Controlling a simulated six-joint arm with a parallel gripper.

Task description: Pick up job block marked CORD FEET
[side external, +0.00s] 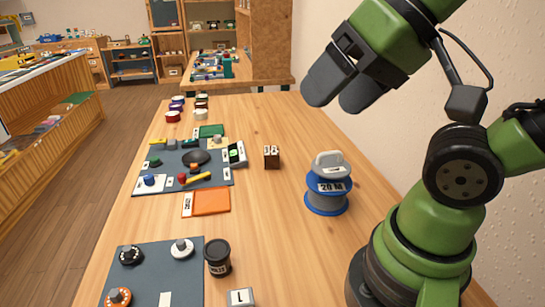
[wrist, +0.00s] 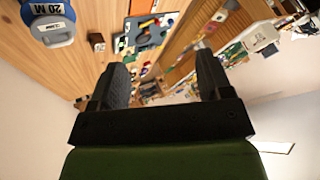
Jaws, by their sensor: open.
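No marking reading CORD FEET can be made out in either view. A small dark brown block (side external: 271,160) with white marks on its top stands mid-table in the side view; the marks are too small to read. A small brown block also shows in the wrist view (wrist: 96,38). A white-topped block marked L (side external: 240,297) sits at the front edge of the side view. My gripper (side external: 338,92) is open and empty, high above the right side of the table. Its two dark fingers stand apart in the wrist view (wrist: 163,80).
A blue and grey spool labelled 20 M (side external: 327,203) stands right of the brown block. Bare wood surrounds the brown block. A wall rises at right.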

